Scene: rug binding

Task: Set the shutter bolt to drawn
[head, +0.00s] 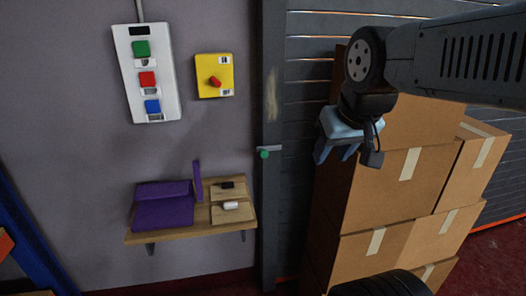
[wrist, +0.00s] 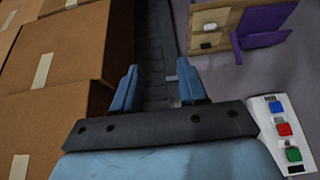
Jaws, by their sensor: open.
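The shutter bolt (head: 264,154) shows in the head view as a small green knob by a short pale bar on the dark door post, at the left edge of the slatted shutter (head: 305,75). Whether the bolt is drawn or shot I cannot tell. My gripper (head: 335,152) is to the right of the knob, in front of the stacked boxes, apart from the bolt. In the wrist view its two blue fingers (wrist: 158,88) are spread and empty. A small pale piece, perhaps the bolt's bar, shows beside the right finger there; the green knob is not visible.
Stacked cardboard boxes (head: 392,190) stand close to my gripper. A wooden shelf (head: 190,232) with purple things is left of the post. A white button panel (head: 147,72) and a yellow switch box (head: 214,75) are on the wall.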

